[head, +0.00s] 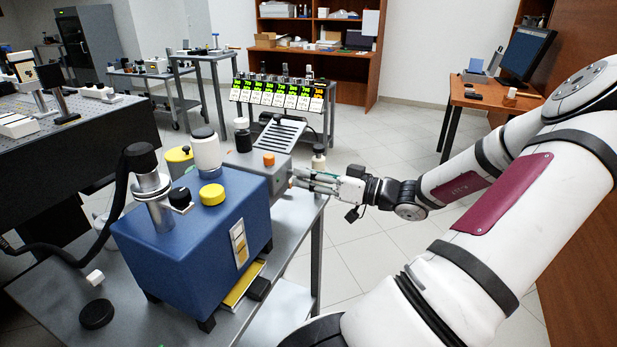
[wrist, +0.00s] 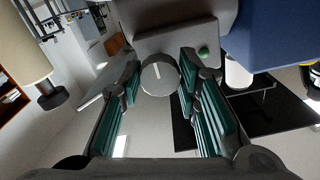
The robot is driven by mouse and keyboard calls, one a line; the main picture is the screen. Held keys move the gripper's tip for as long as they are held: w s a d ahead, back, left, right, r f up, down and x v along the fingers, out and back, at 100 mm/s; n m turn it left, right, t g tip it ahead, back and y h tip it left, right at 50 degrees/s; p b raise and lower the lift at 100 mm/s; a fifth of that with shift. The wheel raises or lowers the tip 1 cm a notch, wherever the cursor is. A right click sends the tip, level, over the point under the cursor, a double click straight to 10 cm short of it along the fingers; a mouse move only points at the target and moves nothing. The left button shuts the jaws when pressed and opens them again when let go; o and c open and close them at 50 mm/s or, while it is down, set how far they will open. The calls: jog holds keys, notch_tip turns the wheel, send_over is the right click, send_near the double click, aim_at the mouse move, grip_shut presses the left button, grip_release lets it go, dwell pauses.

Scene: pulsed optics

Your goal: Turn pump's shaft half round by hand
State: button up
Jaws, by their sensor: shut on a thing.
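The pump is a blue box (head: 190,240) on a grey cart, with a grey housing (head: 268,178) behind it. In the wrist view a round grey knob with a white line, seemingly the shaft end (wrist: 160,76), sticks out of the grey housing face (wrist: 178,42). The white line runs nearly upright, leaning slightly. My gripper (head: 297,175) reaches the housing's right side, its green-padded fingers on either side of the knob in the wrist view (wrist: 158,80). It is shut on the knob; the exact contact is hard to see.
A green button (wrist: 203,51) is beside the knob. A dark hose (head: 115,205) and metal fitting (head: 153,195) rise at the blue box's left. Several bottles and caps stand on top and around. The cart's right edge (head: 318,215) is close below my gripper; open floor lies to the right.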

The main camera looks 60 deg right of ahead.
jog(key=o, duration=1.2)
jog(key=s, duration=0.8)
jog(key=s+d, duration=0.1)
jog(key=s, duration=0.3)
